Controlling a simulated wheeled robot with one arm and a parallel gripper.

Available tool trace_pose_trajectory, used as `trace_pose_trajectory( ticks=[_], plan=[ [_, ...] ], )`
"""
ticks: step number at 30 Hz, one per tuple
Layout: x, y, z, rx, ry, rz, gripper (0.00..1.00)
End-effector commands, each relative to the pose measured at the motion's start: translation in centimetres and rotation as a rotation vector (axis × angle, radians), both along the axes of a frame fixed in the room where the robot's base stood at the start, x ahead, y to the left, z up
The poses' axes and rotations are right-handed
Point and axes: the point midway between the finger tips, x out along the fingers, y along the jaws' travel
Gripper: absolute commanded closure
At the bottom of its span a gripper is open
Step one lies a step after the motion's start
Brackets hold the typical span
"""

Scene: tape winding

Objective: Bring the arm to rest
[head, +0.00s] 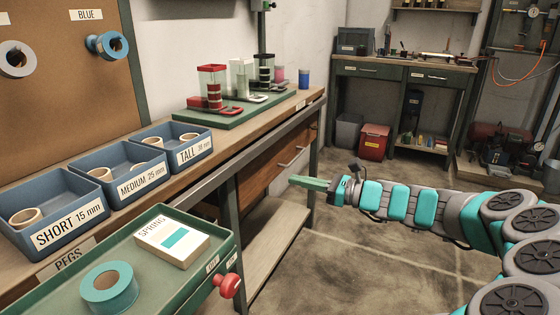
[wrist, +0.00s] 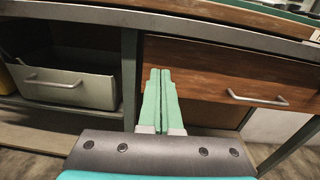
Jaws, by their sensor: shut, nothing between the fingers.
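My arm reaches in from the right in the head view, stretched level over the open floor in front of the workbench. My gripper (head: 292,181) is at its left end, with its green fingers pointing left at the bench front. In the wrist view my gripper (wrist: 160,72) has both fingers together, shut and empty. Beyond the fingertips are the bench's wooden drawer front (wrist: 215,70) and a green-grey bench leg (wrist: 132,75). I cannot tell the exact gap between the fingertips and the bench.
A green tray (head: 215,222) holds a teal tape roll (head: 110,288) and a box labelled SPRING (head: 172,240). Blue bins (head: 58,195) and a green stand (head: 215,122) occupy the workbench. A red bin (head: 374,142) stands behind. Floor below my arm looks clear.

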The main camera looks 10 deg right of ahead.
Motion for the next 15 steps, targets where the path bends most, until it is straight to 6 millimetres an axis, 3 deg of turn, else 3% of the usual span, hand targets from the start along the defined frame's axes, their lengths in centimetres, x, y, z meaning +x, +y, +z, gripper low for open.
trace_pose_trajectory(
  ticks=[5, 9, 12, 15],
  plan=[
    [-5.8, 7.0, 1.6, -0.208, -0.157, 0.207, 1.00],
    [-13.2, 12.3, 0.8, -0.457, -0.336, 0.444, 1.00],
    [-18.4, 14.2, -0.7, -0.627, -0.456, 0.610, 1.00],
    [-23.5, 14.7, -2.9, -0.787, -0.560, 0.783, 1.00]
  ],
)
